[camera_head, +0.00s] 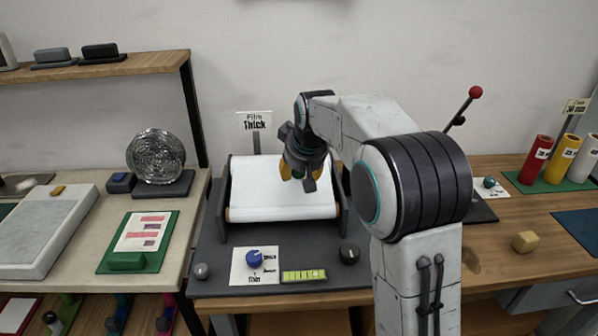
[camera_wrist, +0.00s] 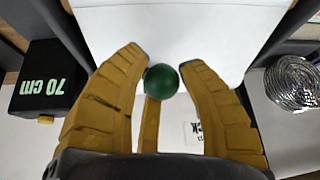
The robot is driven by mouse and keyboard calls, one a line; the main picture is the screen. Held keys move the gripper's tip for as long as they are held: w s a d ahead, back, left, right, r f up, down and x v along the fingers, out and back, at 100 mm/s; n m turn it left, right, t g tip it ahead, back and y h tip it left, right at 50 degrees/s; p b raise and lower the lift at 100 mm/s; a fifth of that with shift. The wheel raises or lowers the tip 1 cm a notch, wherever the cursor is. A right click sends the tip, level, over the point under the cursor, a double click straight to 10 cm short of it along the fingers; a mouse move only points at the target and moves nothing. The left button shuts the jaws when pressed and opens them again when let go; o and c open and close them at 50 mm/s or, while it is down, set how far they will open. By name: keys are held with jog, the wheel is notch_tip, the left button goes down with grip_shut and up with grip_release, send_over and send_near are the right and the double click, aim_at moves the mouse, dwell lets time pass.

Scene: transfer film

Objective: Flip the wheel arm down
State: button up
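My gripper (camera_head: 302,176) hangs over the white film sheet (camera_head: 262,190) on the dark stand in the middle of the head view. In the wrist view a green ball (camera_wrist: 161,81) sits between the yellow fingertips of my gripper (camera_wrist: 163,68). It fills the gap between them. I cannot tell whether the fingers press on it or only flank it. A yellow strip (camera_wrist: 151,125) shows below the ball; I cannot tell what it belongs to. The wheel arm itself is not clearly made out; my gripper and forearm hide part of that area.
A sign reading "Film Thick" (camera_head: 254,121) stands behind the sheet. A blue dial (camera_head: 254,259), a black knob (camera_head: 350,253) and a level (camera_head: 304,275) sit in front. A red-ball lever (camera_head: 474,93) stands to the right. A shiny coil (camera_head: 156,156) stands on the left bench.

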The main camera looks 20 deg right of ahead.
jog(key=o, duration=0.4)
jog(key=shift+f, duration=0.45)
jog(key=shift+r, duration=0.2)
jog(key=shift+r, duration=0.2)
jog(key=v, duration=1.1)
jog(key=shift+s+r, duration=0.15)
jog(key=shift+r, duration=0.1)
